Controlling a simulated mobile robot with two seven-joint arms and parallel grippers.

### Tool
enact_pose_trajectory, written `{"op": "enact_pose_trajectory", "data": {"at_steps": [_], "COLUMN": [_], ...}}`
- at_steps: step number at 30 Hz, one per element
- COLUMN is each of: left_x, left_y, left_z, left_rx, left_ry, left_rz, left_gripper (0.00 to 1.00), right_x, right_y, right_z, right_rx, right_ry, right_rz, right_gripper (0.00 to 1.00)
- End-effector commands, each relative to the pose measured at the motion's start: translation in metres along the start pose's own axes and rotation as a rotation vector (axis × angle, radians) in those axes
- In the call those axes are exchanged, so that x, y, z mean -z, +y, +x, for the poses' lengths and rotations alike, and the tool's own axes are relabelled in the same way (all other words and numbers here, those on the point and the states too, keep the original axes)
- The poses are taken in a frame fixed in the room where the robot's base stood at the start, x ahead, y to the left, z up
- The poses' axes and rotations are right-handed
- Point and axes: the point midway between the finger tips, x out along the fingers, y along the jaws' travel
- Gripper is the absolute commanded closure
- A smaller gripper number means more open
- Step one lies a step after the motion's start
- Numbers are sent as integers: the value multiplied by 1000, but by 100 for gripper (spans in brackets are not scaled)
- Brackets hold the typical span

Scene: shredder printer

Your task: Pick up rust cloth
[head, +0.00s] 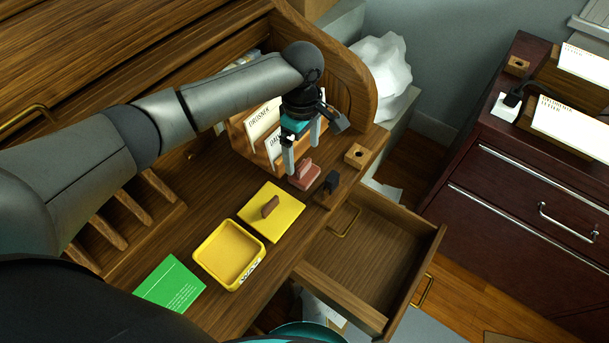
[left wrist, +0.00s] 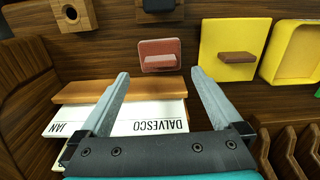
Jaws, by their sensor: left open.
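The rust cloth (head: 304,175) appears as a small reddish-pink pad with a raised tab, lying on the wooden desk near its right edge. It also shows in the left wrist view (left wrist: 158,56), just beyond the fingertips and centred between them. My left gripper (head: 302,150) points down above and slightly behind the cloth. Its two fingers are apart with nothing between them, as the left wrist view (left wrist: 160,75) also shows. I cannot tell the exact height of the fingertips over the cloth. My right gripper is not in view.
A yellow lid (head: 272,211) with a brown tab and an open yellow tin (head: 229,254) lie nearby. A dark block (head: 331,183) and a holed wooden block (head: 357,156) stand right of the cloth. Cards in a wooden holder (head: 263,133) stand behind. A drawer (head: 375,253) is open.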

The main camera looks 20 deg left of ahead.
Motion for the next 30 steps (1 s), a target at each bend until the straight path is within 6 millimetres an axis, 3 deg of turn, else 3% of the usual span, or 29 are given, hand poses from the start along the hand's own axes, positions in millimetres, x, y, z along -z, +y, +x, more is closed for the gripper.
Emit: {"op": "enact_pose_trajectory", "data": {"at_steps": [12, 22, 30], "left_x": [-6, -6, -6], "left_y": [-1, -1, -1], "left_z": [49, 54, 53], "left_rx": [0, -2, -2], "left_ry": [1, 0, 0], "left_rz": [1, 1, 1], "left_gripper": [0, 0, 30], "right_x": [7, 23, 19], "right_y": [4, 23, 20], "right_z": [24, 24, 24], "right_rx": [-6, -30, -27], "right_ry": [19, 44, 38], "right_rz": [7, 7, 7], "right_gripper": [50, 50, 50]}}
